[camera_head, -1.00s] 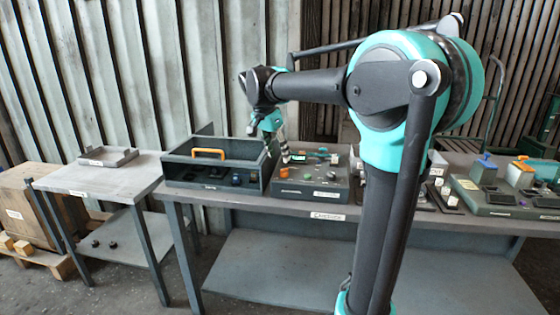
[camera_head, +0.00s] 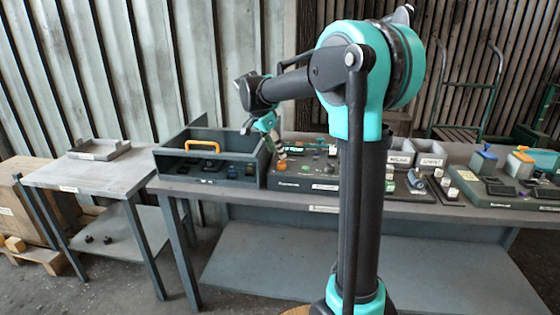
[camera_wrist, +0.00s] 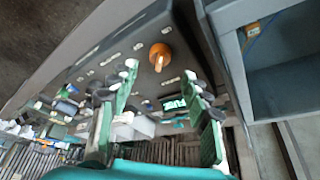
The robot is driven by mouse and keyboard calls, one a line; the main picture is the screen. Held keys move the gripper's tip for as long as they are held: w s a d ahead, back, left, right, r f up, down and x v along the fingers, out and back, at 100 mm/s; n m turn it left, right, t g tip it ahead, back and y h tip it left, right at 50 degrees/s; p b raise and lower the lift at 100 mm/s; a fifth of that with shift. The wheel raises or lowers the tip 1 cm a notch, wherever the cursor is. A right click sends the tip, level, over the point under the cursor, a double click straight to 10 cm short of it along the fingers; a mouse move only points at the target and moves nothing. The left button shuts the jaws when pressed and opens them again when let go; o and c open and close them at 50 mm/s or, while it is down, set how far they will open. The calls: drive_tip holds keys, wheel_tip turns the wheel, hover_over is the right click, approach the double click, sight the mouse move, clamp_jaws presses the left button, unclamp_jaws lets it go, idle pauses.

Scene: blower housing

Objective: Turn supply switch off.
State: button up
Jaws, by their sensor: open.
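An orange rotary knob (camera_wrist: 160,52) stands on the dark control panel (camera_wrist: 110,60) in the wrist view; which switch its label names is not readable. The orange knob (camera_head: 281,164) also shows near the left end of the panel (camera_head: 310,187) in the head view. My gripper (camera_wrist: 165,78) is open and empty, its two green fingers spread. The knob lies just beyond the fingertips, between their lines, and appears untouched. In the head view my gripper (camera_head: 268,128) hangs near the panel's left end, its tips partly unclear.
A grey open box with an orange handle (camera_head: 202,146) stands left of the panel; its wall (camera_wrist: 215,15) is close to one finger in the wrist view. Grey bins (camera_head: 400,160) and another panel (camera_head: 500,195) stand to the right. A side table (camera_head: 95,172) stands left.

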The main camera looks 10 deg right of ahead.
sight(281, 164)
drive_tip(key=shift+x, duration=2.7)
drive_tip(key=shift+c, duration=0.3)
clamp_jaws()
